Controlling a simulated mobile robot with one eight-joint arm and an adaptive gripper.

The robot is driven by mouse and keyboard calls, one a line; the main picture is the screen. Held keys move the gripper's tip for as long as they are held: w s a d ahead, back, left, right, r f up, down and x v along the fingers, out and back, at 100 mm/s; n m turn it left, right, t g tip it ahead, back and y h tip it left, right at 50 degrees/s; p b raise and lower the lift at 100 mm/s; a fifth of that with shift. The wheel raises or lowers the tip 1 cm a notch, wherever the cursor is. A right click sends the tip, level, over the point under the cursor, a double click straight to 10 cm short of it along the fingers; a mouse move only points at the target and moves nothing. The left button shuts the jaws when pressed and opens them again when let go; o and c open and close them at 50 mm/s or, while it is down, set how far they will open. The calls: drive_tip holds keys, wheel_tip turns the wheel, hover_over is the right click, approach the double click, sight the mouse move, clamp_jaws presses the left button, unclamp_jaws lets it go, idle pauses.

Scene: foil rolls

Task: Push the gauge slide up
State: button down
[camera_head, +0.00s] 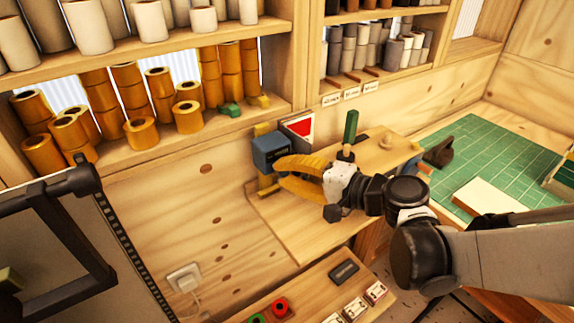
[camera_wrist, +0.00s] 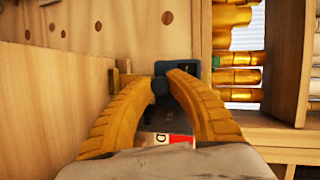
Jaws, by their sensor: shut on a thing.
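The blue gauge slide (camera_head: 270,149) sits at the back edge of the wooden bench, against the panelled wall. A yellowish upright piece (camera_head: 267,185) shows below it. My gripper (camera_head: 284,178) has curved yellow fingers and reaches in from the right at the gauge. In the wrist view my gripper (camera_wrist: 158,82) has its fingertips close together around a small dark part beside the blue body (camera_wrist: 187,67). The fingers are shut on this part of the gauge. The fingers hide much of the gripped part, and its exact shape cannot be told.
A green-handled tool (camera_head: 350,128) stands upright near my wrist. Shelves with gold foil rolls (camera_head: 141,133) hang above. A green cutting mat (camera_head: 500,150) lies at the right.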

drive_tip(key=shift+r, duration=0.9)
drive_tip(key=shift+w+p, duration=0.1)
drive_tip(key=shift+p, duration=0.2)
drive_tip(key=c, duration=1.3)
unclamp_jaws()
drive_tip(key=shift+o, duration=0.2)
drive_tip(key=shift+d, duration=0.1)
drive_tip(key=v, duration=1.2)
